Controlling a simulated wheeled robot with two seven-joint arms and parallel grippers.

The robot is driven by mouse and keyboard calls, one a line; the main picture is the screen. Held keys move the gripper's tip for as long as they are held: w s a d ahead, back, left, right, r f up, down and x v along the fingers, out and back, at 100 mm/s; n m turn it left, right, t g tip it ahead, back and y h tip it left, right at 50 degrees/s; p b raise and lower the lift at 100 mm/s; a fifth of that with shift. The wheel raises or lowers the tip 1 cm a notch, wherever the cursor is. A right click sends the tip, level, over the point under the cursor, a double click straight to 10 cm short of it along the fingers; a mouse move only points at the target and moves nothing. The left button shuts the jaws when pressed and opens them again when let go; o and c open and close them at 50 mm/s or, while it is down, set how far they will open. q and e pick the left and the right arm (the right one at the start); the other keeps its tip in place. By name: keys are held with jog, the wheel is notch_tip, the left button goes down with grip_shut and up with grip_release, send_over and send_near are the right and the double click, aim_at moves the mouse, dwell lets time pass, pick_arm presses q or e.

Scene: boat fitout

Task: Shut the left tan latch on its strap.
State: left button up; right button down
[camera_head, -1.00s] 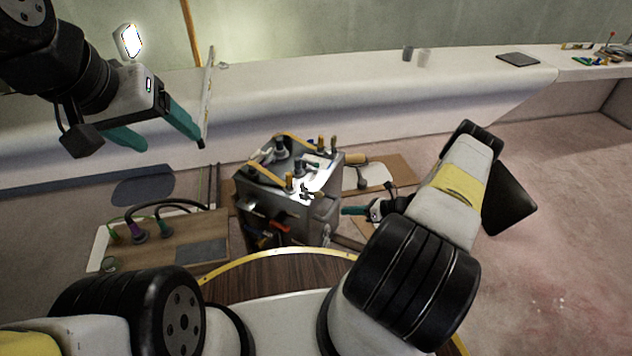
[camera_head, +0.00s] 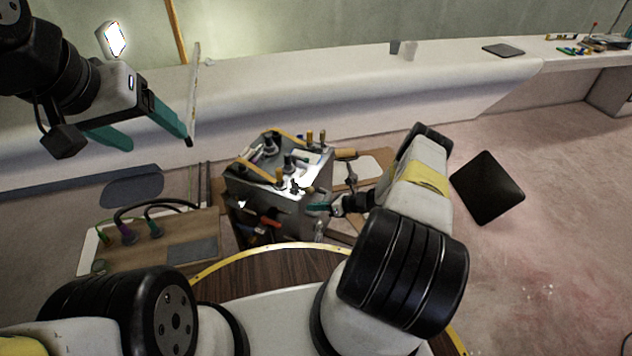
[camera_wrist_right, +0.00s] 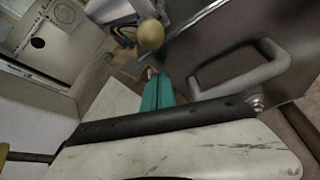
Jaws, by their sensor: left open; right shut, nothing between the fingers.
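A grey metal box (camera_head: 275,205) stands in front of me, holding several tools in its top. Two tan bars lie along its top: a left one (camera_head: 258,171) and one at the back (camera_head: 289,135). I take them for latch parts; which is latch or strap, and how each is seated, is too small to tell. My right gripper (camera_head: 318,208) is shut and empty at the box's right front side, below the top; contact cannot be told. It also shows in the right wrist view (camera_wrist_right: 157,92). My left gripper (camera_head: 159,145) is open and empty, high at the left, away from the box.
In the right wrist view are a grey handle (camera_wrist_right: 240,75) and a round tan knob (camera_wrist_right: 151,34). A wooden board with cables (camera_head: 155,240) lies left of the box. A long white bench (camera_head: 300,85) runs behind. The floor at right is mostly clear.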

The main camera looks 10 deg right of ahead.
jog(key=shift+w+d+r, duration=0.2)
jog(key=shift+w+r, duration=0.05)
jog(key=shift+r, duration=0.35)
jog(key=shift+w+d+r, duration=0.15)
jog(key=shift+w+r, duration=0.05)
jog(key=shift+r, duration=0.35)
jog(key=shift+w+d+r, duration=0.2)
jog(key=shift+w+r, duration=0.05)
jog(key=shift+r, duration=0.35)
jog(key=shift+r, duration=0.15)
